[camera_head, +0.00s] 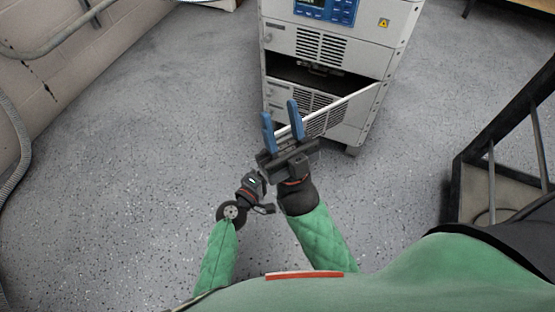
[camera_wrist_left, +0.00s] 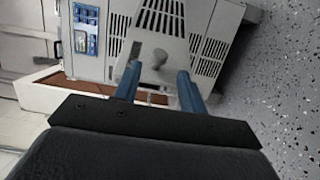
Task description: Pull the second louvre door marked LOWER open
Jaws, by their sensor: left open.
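The grey cabinet (camera_head: 385,50) has louvred doors. One door (camera_head: 345,109) stands swung out from its right side, leaving a dark opening (camera_head: 345,82); its label is not readable.
An upper louvred door (camera_head: 318,48) is shut above the opening, and a louvred panel (camera_head: 285,100) lies below it. A blue control panel (camera_head: 328,10) is at the top. A dark metal frame (camera_head: 500,150) stands at the right. Floor (camera_head: 150,130) left of the cabinet is clear.

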